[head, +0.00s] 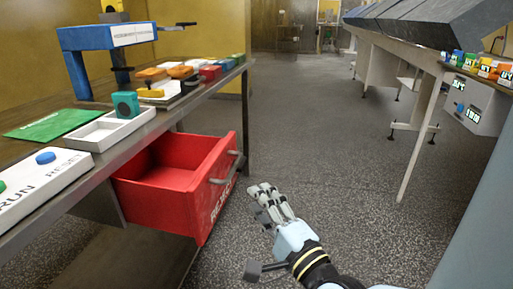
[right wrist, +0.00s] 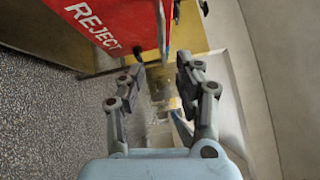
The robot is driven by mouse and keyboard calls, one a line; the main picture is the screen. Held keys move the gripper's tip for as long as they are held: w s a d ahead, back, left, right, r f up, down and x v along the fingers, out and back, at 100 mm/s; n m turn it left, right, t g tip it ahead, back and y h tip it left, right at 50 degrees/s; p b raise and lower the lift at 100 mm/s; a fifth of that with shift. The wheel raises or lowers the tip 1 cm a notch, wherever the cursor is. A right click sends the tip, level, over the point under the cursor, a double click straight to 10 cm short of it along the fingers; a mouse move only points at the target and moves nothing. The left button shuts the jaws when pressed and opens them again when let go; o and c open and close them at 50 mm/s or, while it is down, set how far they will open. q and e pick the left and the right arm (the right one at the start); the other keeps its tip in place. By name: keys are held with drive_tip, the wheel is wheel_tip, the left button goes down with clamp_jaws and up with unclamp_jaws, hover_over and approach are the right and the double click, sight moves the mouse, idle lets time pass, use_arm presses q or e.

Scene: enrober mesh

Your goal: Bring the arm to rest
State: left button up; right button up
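My right gripper (head: 268,200) hangs low over the speckled floor, just right of the open red REJECT drawer (head: 180,200). In the right wrist view the gripper's two fingers (right wrist: 160,82) are spread apart with nothing between them. The drawer (right wrist: 125,20) shows there beyond the fingers at the top; the gripper looks apart from it. The inside of the drawer looks empty in the head view. My left gripper is in neither view.
The bench (head: 160,125) on the left bears a tray (head: 100,131) with a green-teal block (head: 126,104), a green mat (head: 54,124) and a RUN/RESET panel (head: 40,185). A conveyor table (head: 425,60) stands right. The floor (head: 330,150) between is clear.

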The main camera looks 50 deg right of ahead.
drive_tip(key=shift+w, duration=0.1)
drive_tip(key=s+a+f+n+g+y, duration=0.2)
drive_tip(key=f+n, duration=0.2)
drive_tip(key=f, duration=0.5)
drive_tip(key=s+a+f+n+g+y, duration=0.15)
drive_tip(key=f+n, duration=0.25)
drive_tip(key=f, duration=0.6)
drive_tip(key=s+a+f+n+g+y, duration=0.1)
drive_tip(key=f+n+g+y, duration=0.2)
drive_tip(key=f, duration=0.6)
drive_tip(key=s+a+f+n+g, duration=0.1)
drive_tip(key=s+f+n+g, duration=0.4)
drive_tip(key=s, duration=0.8)
drive_tip(key=s+a+f+n+g, duration=0.1)
drive_tip(key=s+f+n+g, duration=0.4)
drive_tip(key=s, duration=0.9)
wheel_tip(320, 180, down, 5)
drive_tip(key=n, duration=0.3)
drive_tip(key=shift+s+n+g, duration=0.25)
drive_tip(key=shift+n+g, duration=0.05)
drive_tip(key=shift+g, duration=0.05)
